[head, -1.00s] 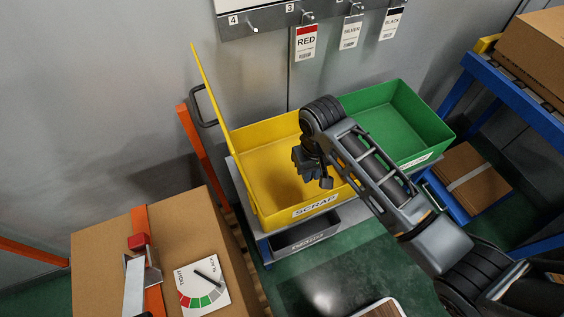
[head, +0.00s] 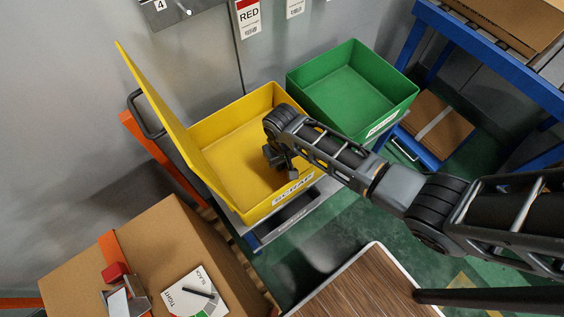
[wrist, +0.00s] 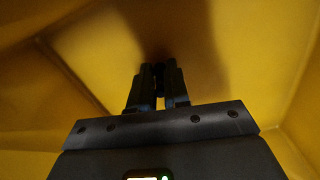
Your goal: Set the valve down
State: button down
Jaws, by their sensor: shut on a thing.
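My gripper (head: 280,160) reaches down into the yellow bin (head: 222,122) labelled SCRAP, near its right front side. In the wrist view my gripper's fingers (wrist: 158,74) are close together, with a small dark thing between their tips. It is presumably the valve, but it is too dark and too hidden to make out its shape. The yellow floor and walls of the bin fill the wrist view around the fingers. I cannot tell whether the held thing touches the bin floor.
An empty green bin (head: 352,72) stands right of the yellow one. The yellow bin's raised lid (head: 165,110) stands at its left. A strapped cardboard box (head: 190,240) is at the front left, a wood-topped surface (head: 365,290) at the front. A blue-framed conveyor (head: 500,65) is at the right.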

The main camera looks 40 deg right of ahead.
jog(key=shift+f, duration=0.15)
jog(key=c, duration=1.1)
grip_release()
notch_tip(320, 180, up, 12)
jog(key=p, duration=0.1)
jog(key=shift+r, duration=0.2)
